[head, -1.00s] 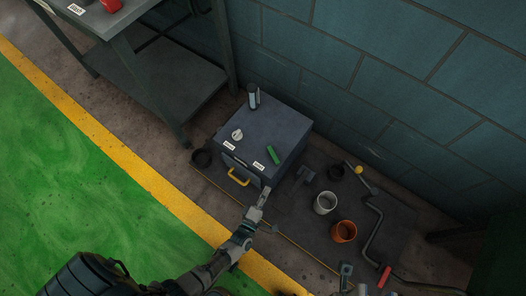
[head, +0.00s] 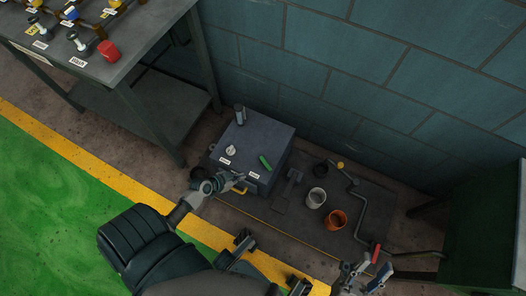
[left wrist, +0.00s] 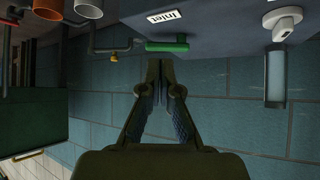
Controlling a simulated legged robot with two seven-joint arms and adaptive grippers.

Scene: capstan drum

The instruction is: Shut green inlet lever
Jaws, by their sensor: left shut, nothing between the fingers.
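The green inlet lever (head: 265,162) lies on top of a dark grey box (head: 285,141), by a white label at the front edge. In the left wrist view the green lever (left wrist: 167,43) shows as a short bar beside the "Inlet" label (left wrist: 167,17). My left gripper (head: 241,179) is at the box's front edge, left of the lever in the head view. In the left wrist view its fingertips (left wrist: 160,64) are together and empty, close to the lever; contact cannot be told. My right gripper (head: 364,275) has its fingers apart at the bottom right.
A white knob (head: 231,150) and a cylinder (head: 240,114) stand on the box. A mat right of it holds a white cup (head: 317,197), an orange cup (head: 336,219) and a crank (head: 362,215). A bench (head: 137,43) stands left; a block wall is behind.

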